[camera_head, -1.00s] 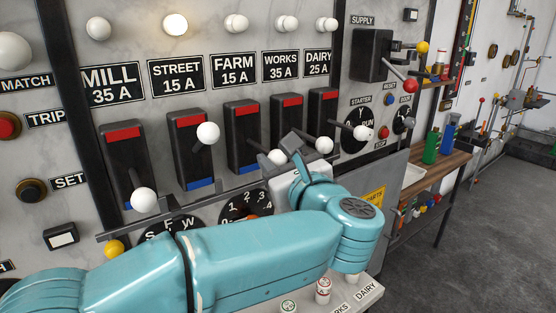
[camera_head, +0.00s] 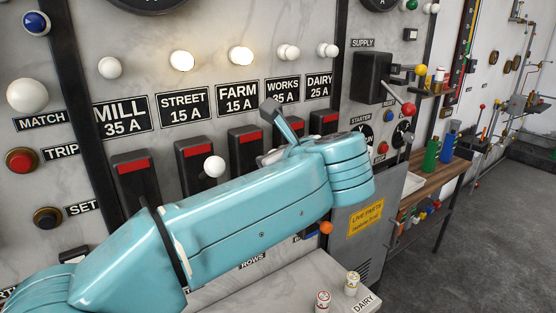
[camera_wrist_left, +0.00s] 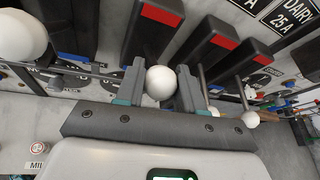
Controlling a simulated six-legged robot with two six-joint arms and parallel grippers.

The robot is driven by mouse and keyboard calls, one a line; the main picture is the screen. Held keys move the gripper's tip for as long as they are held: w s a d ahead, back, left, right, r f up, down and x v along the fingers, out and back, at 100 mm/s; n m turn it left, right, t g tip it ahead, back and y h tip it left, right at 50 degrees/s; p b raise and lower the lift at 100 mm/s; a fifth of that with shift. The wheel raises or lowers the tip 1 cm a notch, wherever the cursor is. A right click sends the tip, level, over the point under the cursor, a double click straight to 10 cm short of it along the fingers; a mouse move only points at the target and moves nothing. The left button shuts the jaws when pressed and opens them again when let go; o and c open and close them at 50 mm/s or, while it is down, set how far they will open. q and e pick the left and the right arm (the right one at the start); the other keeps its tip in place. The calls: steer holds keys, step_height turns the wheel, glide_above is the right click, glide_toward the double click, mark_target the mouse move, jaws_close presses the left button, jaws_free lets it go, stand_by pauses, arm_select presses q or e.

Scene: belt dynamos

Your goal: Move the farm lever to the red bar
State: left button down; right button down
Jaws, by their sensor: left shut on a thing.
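The farm switch (camera_head: 244,148) is a dark block with a red bar (camera_head: 246,134) at its top, under the FARM 15 A plate. My left gripper (camera_head: 281,135) is in front of it in the head view. In the wrist view its fingers are shut on the white ball knob of the farm lever (camera_wrist_left: 160,83). The arm hides the lower part of the switch in the head view. My right gripper is not in view.
The street lever's white knob (camera_head: 214,166) sticks out left of the farm switch. The works switch (camera_wrist_left: 210,50) and dairy switch (camera_wrist_left: 256,70) stand close on the right. The lamp above FARM (camera_head: 241,55) is lit. A marble shelf (camera_head: 285,285) lies below.

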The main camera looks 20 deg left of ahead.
arm_select(q)
steer(key=shift+w+a+r, duration=0.15)
steer(key=shift+r, duration=0.25)
steer(key=shift+w+a+r, duration=0.1)
steer(key=shift+a+r, duration=0.05)
steer(key=shift+r, duration=0.2)
steer(key=c, duration=0.7)
jaws_free()
steer(key=shift+c, duration=0.2)
steer(key=shift+s+d, duration=0.25)
steer(key=b+v, duration=0.2)
steer(key=v, duration=1.3)
steer(key=shift+s+d, duration=0.15)
steer(key=shift+s, duration=0.15)
